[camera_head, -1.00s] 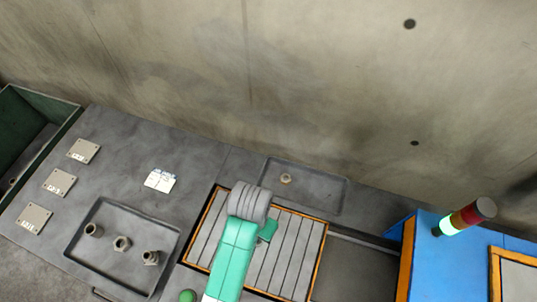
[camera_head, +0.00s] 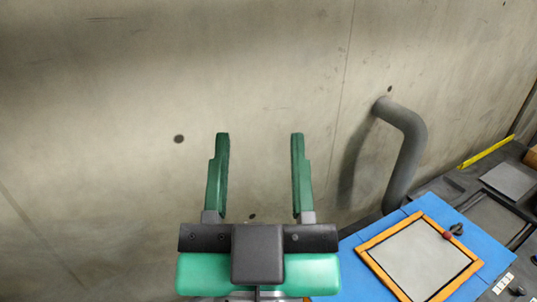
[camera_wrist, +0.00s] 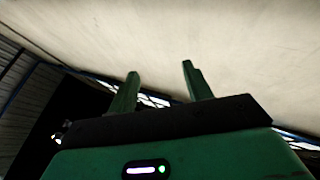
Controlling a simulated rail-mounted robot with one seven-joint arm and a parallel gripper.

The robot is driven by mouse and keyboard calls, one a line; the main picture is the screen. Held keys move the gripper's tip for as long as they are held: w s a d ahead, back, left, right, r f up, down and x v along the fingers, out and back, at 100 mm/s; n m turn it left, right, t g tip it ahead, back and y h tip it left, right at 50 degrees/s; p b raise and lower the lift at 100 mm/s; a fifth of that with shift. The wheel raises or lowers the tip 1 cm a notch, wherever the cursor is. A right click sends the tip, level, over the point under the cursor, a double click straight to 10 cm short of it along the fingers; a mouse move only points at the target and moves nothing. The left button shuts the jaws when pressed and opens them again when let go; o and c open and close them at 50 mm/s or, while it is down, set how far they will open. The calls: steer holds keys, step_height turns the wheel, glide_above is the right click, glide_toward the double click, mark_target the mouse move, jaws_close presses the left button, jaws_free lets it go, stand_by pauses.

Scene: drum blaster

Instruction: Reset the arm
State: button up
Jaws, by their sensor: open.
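My gripper (camera_head: 259,175) is in the lower middle of the head view, raised in front of the concrete wall. Its two green fingers point up and stand wide apart, with nothing between them. The wrist view also shows my gripper (camera_wrist: 160,85) with both fingers spread and empty, against a pale wall. The rest of my arm is mostly hidden below the gripper in the head view.
A blue machine (camera_head: 349,263) with an orange-framed panel (camera_head: 415,262) stands at the lower right. A grey pipe (camera_head: 407,160) rises behind it along the wall. A dark bench with a grey plate (camera_head: 509,180) lies at far right. The space around the fingers is clear.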

steer(key=shift+t+h, duration=0.4)
steer(key=shift+t, duration=0.3)
steer(key=s+r, duration=0.1)
steer(key=s+d+r, duration=0.1)
steer(key=r, duration=0.1)
steer(key=shift+s+d+r, duration=0.1)
steer(key=shift+s+d, duration=0.05)
steer(key=shift+s, duration=0.2)
